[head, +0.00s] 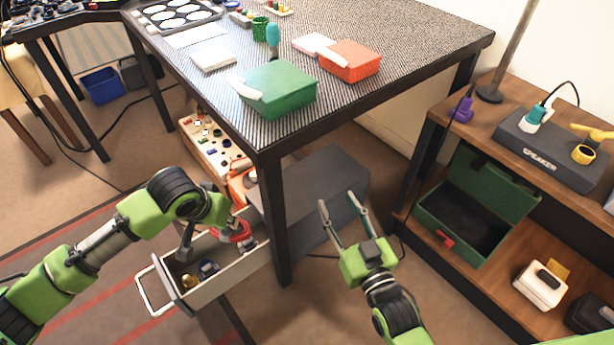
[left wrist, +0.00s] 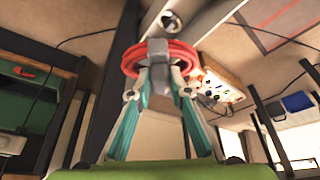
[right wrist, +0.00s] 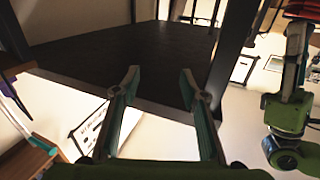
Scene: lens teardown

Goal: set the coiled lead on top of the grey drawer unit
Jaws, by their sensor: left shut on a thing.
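The coiled lead (head: 243,235), a red ring of cable, is held in my left gripper (head: 232,228) over the open drawer. In the left wrist view the coiled lead (left wrist: 200,72) sits at the fingertips of my left gripper (left wrist: 160,72), which is shut on it. The grey drawer unit (head: 322,180) stands under the table, partly hidden by a table leg. Its light drawer (head: 222,287) is pulled out to the left. My right gripper (head: 338,200) is open and empty, in front of the unit's right side. It is also open in the right wrist view (right wrist: 160,85).
The table (head: 390,85) overhangs the unit, with a dark leg (head: 278,220) close by. The drawer holds a few small items, including a brass-coloured one (head: 190,281). A board with coloured parts (head: 208,145) stands behind. A wooden shelf (head: 470,270) is at the right.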

